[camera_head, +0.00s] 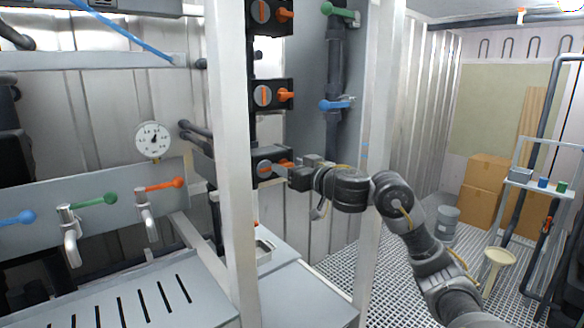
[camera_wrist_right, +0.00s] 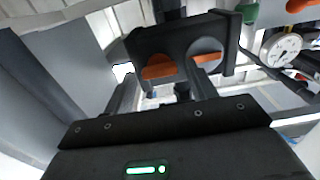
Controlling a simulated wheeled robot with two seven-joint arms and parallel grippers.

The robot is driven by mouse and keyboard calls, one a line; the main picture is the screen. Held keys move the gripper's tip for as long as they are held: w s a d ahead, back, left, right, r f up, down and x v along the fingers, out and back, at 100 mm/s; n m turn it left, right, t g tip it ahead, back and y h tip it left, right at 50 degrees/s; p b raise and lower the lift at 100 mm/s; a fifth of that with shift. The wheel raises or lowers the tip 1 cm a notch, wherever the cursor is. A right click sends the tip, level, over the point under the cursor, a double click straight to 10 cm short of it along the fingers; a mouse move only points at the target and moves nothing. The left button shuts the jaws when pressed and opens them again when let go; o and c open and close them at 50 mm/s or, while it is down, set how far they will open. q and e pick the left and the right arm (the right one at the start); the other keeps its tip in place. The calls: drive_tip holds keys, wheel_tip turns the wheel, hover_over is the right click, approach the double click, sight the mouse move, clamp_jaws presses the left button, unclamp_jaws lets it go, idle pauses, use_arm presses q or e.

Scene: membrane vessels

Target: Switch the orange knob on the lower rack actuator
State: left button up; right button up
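The lower rack actuator (camera_head: 272,160) is a black box on the rack behind the white post, with a grey dial crossed by an orange bar (camera_head: 265,168) and an orange knob at its right side (camera_head: 285,163). My right gripper (camera_head: 291,174) is right at this knob, coming from the right. The fingers are apart; contact cannot be told. My left gripper is out of view.
Similar actuators with orange knobs stand above, the nearest being the middle one (camera_head: 272,95). The white post (camera_head: 232,150) stands left of my arm and another post (camera_head: 378,130) behind it. A blue-handled valve (camera_head: 336,104) is on a pipe above.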

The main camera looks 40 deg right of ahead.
drive_tip(key=c, duration=0.8)
drive_tip(key=shift+c, duration=0.2)
drive_tip(key=shift+n, duration=0.4)
drive_tip(key=n, duration=0.6)
drive_tip(key=shift+a+n, duration=0.1)
drive_tip(key=shift+n, duration=0.2)
drive_tip(key=shift+a+f+n+b, duration=0.1)
drive_tip(key=shift+n+b, duration=0.35)
drive_tip(key=shift+n, duration=1.7)
drive_tip(key=shift+f+n+b, duration=0.1)
drive_tip(key=shift+n+b, duration=0.3)
drive_tip(key=shift+n, duration=1.75)
drive_tip(key=o, duration=1)
